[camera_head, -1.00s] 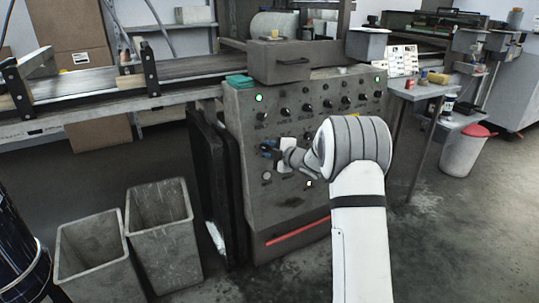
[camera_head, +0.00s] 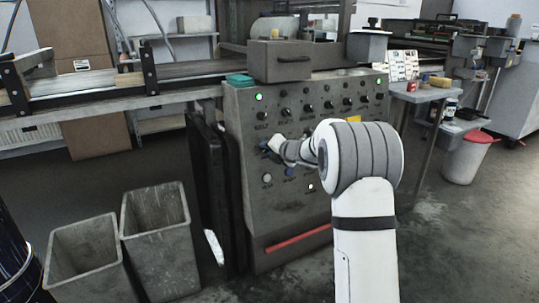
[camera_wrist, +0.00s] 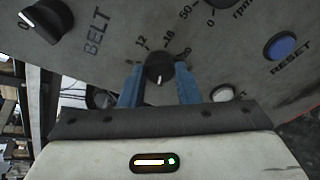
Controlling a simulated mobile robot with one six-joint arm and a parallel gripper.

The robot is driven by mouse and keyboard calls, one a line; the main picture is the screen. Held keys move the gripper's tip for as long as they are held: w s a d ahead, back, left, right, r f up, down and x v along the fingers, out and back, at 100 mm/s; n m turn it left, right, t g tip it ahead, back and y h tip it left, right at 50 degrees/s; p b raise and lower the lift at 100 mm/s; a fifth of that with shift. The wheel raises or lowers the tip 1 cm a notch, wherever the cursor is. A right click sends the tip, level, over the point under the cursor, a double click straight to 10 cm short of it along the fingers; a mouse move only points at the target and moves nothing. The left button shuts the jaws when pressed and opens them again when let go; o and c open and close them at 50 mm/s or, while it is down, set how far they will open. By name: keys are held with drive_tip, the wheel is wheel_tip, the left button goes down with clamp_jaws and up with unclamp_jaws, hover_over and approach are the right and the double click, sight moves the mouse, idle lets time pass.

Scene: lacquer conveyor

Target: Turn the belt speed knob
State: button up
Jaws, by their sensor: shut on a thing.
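The grey sloped control panel (camera_head: 310,215) faces me in the head view. My gripper (camera_head: 266,147) is at its left side, with my arm partly covering the panel. In the wrist view my gripper's blue fingers (camera_wrist: 160,84) are shut on a small black round knob (camera_wrist: 159,68), one finger on each side. A white pointer line on the knob points down in the picture. The lower scale is hidden by my gripper.
A blue RESET button (camera_wrist: 281,47) is right of my gripper. Several other knobs and a green lamp (camera_head: 259,97) are on the panel's upper part. Two grey bins (camera_head: 158,245) stand on the floor at left. A drawer box (camera_head: 280,62) sits on top.

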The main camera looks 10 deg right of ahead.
drive_tip(key=shift+a+f+n+h+b, duration=0.1)
drive_tip(key=shift+n+h+b, duration=0.2)
drive_tip(key=shift+n+b, duration=0.5)
drive_tip(key=o, duration=1)
drive_tip(key=shift+p+v, duration=1.2)
drive_tip(key=shift+v, duration=2.75)
